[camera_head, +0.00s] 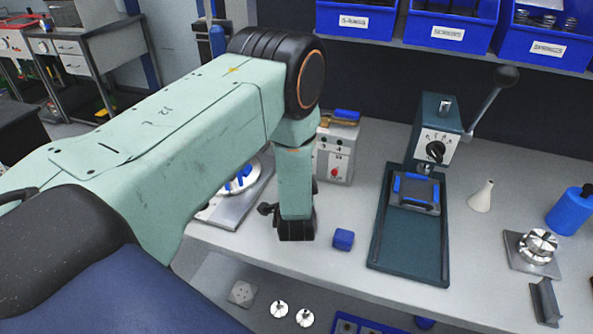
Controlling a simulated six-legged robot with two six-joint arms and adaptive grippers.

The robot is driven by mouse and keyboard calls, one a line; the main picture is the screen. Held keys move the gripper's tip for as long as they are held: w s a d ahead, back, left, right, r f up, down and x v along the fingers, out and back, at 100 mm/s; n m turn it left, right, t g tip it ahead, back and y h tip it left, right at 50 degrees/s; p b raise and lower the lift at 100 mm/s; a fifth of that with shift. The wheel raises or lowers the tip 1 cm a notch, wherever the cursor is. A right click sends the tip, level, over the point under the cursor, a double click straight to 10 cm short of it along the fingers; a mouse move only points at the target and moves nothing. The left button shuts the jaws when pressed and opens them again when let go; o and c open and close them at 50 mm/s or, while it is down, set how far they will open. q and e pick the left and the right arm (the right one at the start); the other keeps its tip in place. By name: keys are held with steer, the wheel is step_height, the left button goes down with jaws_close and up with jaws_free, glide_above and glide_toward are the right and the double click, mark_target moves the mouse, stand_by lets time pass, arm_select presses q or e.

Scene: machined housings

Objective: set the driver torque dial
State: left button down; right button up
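A dark green press-like machine (434,135) stands on the bench right of centre. A round black dial (435,150) with marks around it sits on its white front plate. A grey control box (337,152) with small knobs and a red button stands left of it, partly hidden by my arm. I cannot tell from labels which one carries the driver torque dial. My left arm reaches in from the left and points down over the bench. My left gripper (270,211) shows only as small dark parts by the wrist, left of the machine; its fingers are unclear. My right gripper is not in view.
A blue block (343,240) lies on the bench near my wrist. A white cone (482,197), a blue bottle (570,212) and a metal chuck (538,245) stand at the right. A lever (490,97) rises from the machine. Blue bins (450,32) line the shelf above.

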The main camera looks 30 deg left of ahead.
arm_select(q)
steer(key=shift+w+r, duration=0.2)
steer(key=shift+r, duration=0.05)
steer(key=c, duration=1.7)
jaws_free()
steer(key=o, duration=0.3)
steer(key=shift+f, duration=0.15)
steer(key=shift+s+d, duration=0.1)
steer(key=shift+s, duration=0.05)
